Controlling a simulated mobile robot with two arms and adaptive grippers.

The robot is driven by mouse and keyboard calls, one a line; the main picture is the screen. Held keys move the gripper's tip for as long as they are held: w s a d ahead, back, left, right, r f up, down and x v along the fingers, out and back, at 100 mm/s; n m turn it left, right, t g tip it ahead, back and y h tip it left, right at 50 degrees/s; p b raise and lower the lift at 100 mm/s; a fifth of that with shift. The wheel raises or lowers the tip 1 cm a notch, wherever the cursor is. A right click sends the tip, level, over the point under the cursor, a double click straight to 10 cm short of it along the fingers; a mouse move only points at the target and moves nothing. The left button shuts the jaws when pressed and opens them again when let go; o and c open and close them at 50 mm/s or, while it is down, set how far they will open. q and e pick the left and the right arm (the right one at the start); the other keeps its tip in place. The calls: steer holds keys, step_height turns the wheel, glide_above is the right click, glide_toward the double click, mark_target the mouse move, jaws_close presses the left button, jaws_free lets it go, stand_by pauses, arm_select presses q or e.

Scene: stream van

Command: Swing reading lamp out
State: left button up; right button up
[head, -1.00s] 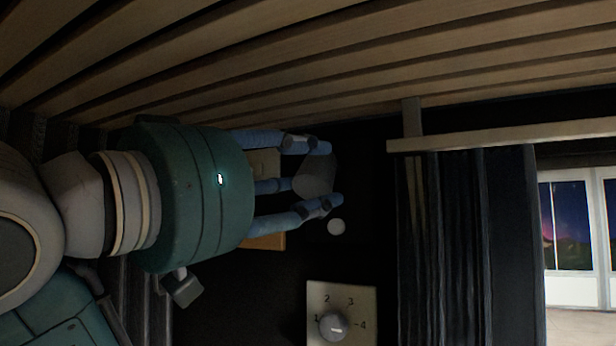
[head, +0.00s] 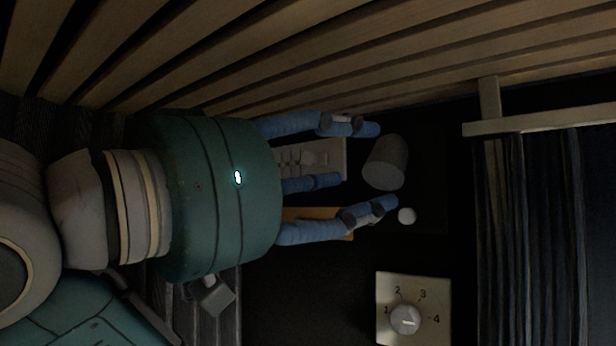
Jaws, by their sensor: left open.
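A small grey cylinder (head: 386,162), which looks like the reading lamp's head, is in front of the dark wall in the head view. My left gripper (head: 375,167) comes in from the left with its blue fingers spread. One finger lies above the cylinder in the picture and one below it, with a third shorter finger to its left. I see no finger closed on the cylinder, and whether any finger touches it I cannot tell. The lamp's arm or mount is not clearly visible. My right gripper is not in view.
A dial panel (head: 438,310) numbered 1 to 4 is lower down. Wooden slats (head: 400,55) run across the top. A dark curtain (head: 540,230) hangs at right. A pale plate and an orange thing are partly hidden behind the fingers.

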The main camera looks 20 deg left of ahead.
arm_select(q)
steer(key=v, duration=0.7)
steer(key=shift+s+a, duration=0.2)
steer(key=shift+s, duration=0.1)
